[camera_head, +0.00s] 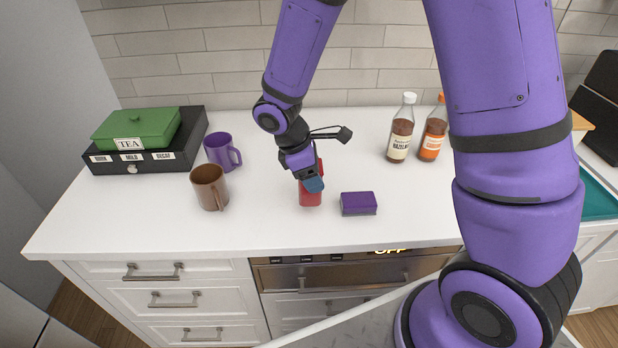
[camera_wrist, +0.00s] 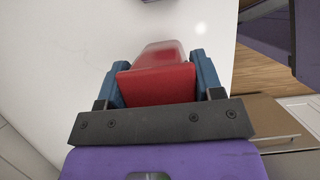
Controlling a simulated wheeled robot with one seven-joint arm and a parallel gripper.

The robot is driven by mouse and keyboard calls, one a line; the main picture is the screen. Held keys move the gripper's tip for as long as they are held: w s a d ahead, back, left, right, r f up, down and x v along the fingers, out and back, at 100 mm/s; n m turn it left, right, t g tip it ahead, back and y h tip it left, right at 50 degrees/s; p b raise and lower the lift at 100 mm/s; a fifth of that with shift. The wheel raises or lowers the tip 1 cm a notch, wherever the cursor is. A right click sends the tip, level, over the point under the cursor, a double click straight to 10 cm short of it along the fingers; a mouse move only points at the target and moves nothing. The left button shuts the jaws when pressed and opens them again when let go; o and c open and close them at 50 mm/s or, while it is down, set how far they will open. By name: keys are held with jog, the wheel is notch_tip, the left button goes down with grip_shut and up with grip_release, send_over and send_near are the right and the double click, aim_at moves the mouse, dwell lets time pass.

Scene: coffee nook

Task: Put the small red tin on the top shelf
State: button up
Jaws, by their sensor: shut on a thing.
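The small red tin (camera_head: 310,196) is on or just above the white counter, near its front middle. My gripper (camera_head: 313,182) is around its upper part and hides some of it. In the wrist view the red tin (camera_wrist: 158,84) sits between the two blue fingers of my gripper (camera_wrist: 157,80), which are shut on it. I cannot tell whether the tin's base touches the counter. No top shelf shows in either view.
A purple box (camera_head: 358,203) lies just right of the tin. A brown mug (camera_head: 209,187) and a purple mug (camera_head: 220,151) stand to the left, by a black drawer box (camera_head: 150,161) with a green tea box (camera_head: 140,128). Two bottles (camera_head: 402,128) (camera_head: 434,130) stand behind right.

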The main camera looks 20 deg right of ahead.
jog(key=shift+s+f, duration=0.2)
jog(key=shift+f, duration=1.2)
jog(key=shift+f, duration=0.1)
jog(key=o, duration=1)
jog(key=v, duration=1.2)
jog(key=s+d+r+m+t+y, duration=0.1)
jog(key=s+d+r+m+t, duration=0.1)
jog(key=s+d+r+m, duration=0.2)
jog(key=s+d+r+m+t+y, duration=0.1)
jog(key=s+d+r+m, duration=0.3)
jog(key=s+r, duration=0.4)
jog(key=s+d+r+m+t+y, duration=0.2)
jog(key=s+d+r+m+t, duration=0.1)
jog(key=s+r, duration=0.4)
jog(key=shift+d+r+m, duration=0.2)
jog(key=shift+d+m, duration=0.2)
jog(key=shift+m, duration=0.3)
jog(key=shift+d+r+m, duration=0.2)
jog(key=shift+d+m, duration=0.2)
jog(key=shift+m, duration=0.3)
jog(key=shift+o, duration=0.2)
jog(key=shift+s+d+r+m+t, duration=0.1)
jog(key=shift+s+m+t, duration=0.2)
jog(key=shift+s, duration=0.25)
